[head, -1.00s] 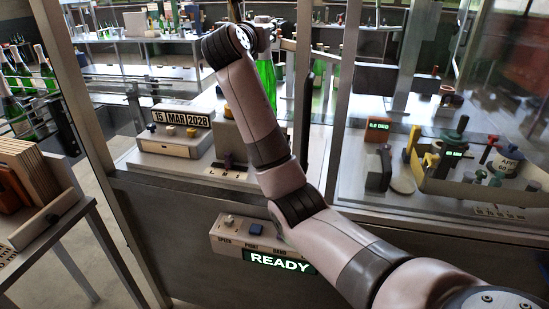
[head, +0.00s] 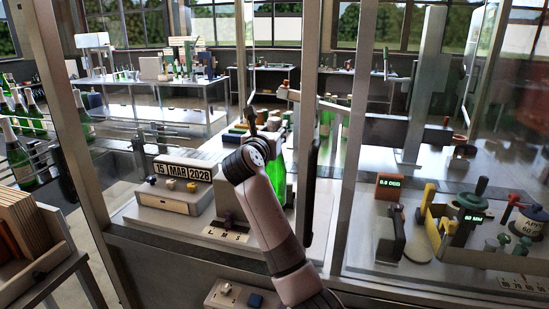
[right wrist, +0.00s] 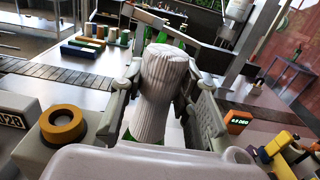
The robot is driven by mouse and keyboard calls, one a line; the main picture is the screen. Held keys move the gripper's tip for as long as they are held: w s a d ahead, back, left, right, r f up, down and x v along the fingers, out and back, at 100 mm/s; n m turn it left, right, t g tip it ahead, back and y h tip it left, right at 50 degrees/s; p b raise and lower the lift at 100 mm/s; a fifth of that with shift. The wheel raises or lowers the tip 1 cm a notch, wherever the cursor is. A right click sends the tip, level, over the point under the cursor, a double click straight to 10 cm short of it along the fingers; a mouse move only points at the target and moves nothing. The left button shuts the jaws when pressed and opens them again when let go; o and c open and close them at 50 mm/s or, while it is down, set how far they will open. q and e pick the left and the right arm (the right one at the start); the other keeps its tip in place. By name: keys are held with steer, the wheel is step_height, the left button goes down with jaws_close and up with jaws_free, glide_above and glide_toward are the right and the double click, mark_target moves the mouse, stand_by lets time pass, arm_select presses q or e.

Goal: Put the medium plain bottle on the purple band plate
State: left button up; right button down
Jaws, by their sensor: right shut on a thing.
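A green bottle (head: 277,175) stands upright behind my right forearm in the head view, partly hidden by it. In the right wrist view my right gripper (right wrist: 160,72) is shut around a bottle with a white, pleated foil top (right wrist: 163,88). A little green glass shows below the foil; the rest is hidden. In the head view the right gripper's fingers are mostly hidden behind my wrist. I cannot make out a purple band plate for certain. My left gripper is not in view.
A date block (head: 184,171) reading 15 MAR 2028 stands left of my arm. An orange-ringed knob (right wrist: 63,124) is close to the gripper's left. Several coloured blocks (right wrist: 82,46) lie beyond a dark conveyor (right wrist: 55,72). A frame post (head: 345,180) and clear panel stand right of the arm.

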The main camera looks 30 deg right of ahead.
step_height(320, 180, down, 2)
steer(key=shift+f, duration=0.25)
steer(key=shift+s+a+f, duration=0.1)
steer(key=shift+f, duration=0.25)
step_height(320, 180, down, 4)
steer(key=shift+f+p, duration=0.2)
steer(key=shift+p, duration=0.1)
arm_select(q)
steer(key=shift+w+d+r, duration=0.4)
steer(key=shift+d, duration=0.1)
arm_select(e)
steer(key=c, duration=1.6)
jaws_free()
steer(key=shift+f, duration=0.2)
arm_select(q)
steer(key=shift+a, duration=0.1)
arm_select(e)
steer(key=o, duration=0.4)
steer(key=shift+r, duration=0.1)
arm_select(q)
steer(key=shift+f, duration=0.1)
arm_select(e)
steer(key=shift+a, duration=0.1)
